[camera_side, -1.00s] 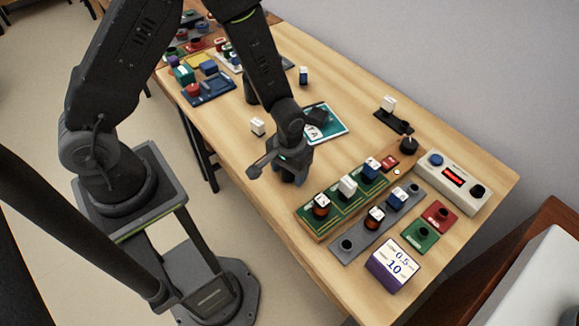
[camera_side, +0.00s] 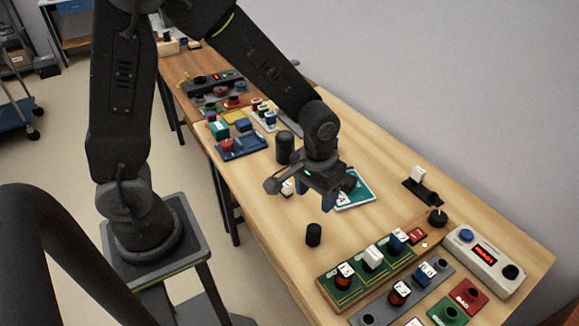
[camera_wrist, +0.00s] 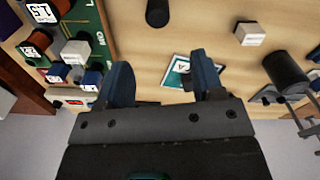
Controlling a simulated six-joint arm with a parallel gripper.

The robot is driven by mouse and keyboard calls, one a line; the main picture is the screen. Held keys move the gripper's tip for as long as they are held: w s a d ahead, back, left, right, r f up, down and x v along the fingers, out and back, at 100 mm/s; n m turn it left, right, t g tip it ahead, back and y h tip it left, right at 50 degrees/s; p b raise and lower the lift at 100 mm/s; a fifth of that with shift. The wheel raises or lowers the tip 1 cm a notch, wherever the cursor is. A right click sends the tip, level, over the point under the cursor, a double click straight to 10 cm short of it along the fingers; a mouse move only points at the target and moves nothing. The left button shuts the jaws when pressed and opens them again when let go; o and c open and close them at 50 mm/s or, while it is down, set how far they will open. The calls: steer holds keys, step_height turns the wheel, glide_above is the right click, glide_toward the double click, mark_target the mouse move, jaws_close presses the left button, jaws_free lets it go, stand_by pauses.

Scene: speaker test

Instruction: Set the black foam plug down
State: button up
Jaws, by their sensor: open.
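The black foam plug (camera_side: 313,234) is a small dark cylinder standing upright on the bare wood of the table (camera_side: 262,207), left of the green circuit board. In the wrist view it seems to be the black cylinder (camera_wrist: 157,13) at the top edge, partly cut off. My gripper (camera_side: 333,196) is open and raised above the table, above and apart from the plug. In the wrist view nothing is held between the two blue-black fingers (camera_wrist: 163,72).
A teal card (camera_side: 362,196) lies under and behind my gripper, with a white block (camera_side: 288,188) partly hidden beside it. A larger dark cylinder (camera_side: 285,148) stands behind. The green board (camera_side: 326,287) and grey strip (camera_side: 376,309) crowd the front right. Wood around the plug is clear.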

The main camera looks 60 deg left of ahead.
steer(key=s+a+r+m+t, duration=0.1)
steer(key=s+a+r+t, duration=0.1)
steer(key=s+r, duration=0.4)
steer(key=s+a+r+m+t, duration=0.1)
steer(key=s+a+r+t, duration=0.2)
steer(key=s+r, duration=0.3)
step_height(320, 180, up, 5)
steer(key=shift+s+r+m, duration=0.1)
steer(key=shift+s+m, duration=0.05)
steer(key=shift+m, duration=0.25)
steer(key=shift+a, duration=0.1)
